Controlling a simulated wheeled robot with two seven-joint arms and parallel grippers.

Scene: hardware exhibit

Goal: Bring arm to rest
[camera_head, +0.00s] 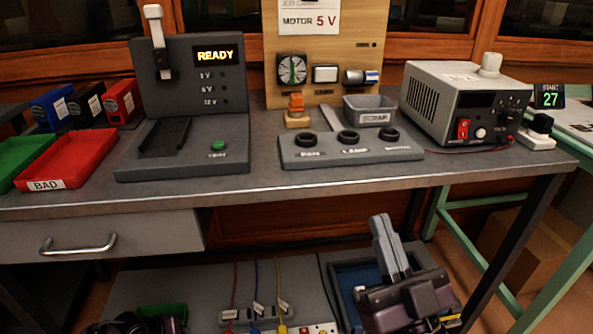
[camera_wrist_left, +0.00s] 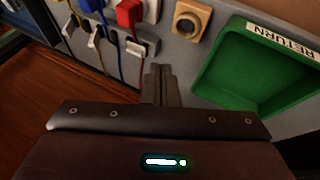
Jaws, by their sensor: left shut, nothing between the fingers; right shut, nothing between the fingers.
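My right gripper (camera_head: 380,222) is at the lower right of the head view, in front of the bench and below its top. Its fingers are shut with nothing between them and point upward. My left gripper (camera_wrist_left: 160,72) shows in the left wrist view with its fingers together and empty, over a grey surface between coloured cables and a green tray. In the head view only a dark part, likely of my left arm, shows at the bottom left edge. Neither gripper visibly holds or touches an object.
The workbench (camera_head: 270,185) carries a READY test station (camera_head: 205,70), a red BAD tray (camera_head: 70,160) and a power supply (camera_head: 465,100). Below are a drawer (camera_head: 160,235), a cable socket strip (camera_head: 255,312) and a blue tray (camera_head: 350,275). The green RETURN tray (camera_wrist_left: 225,75) lies close to my left gripper.

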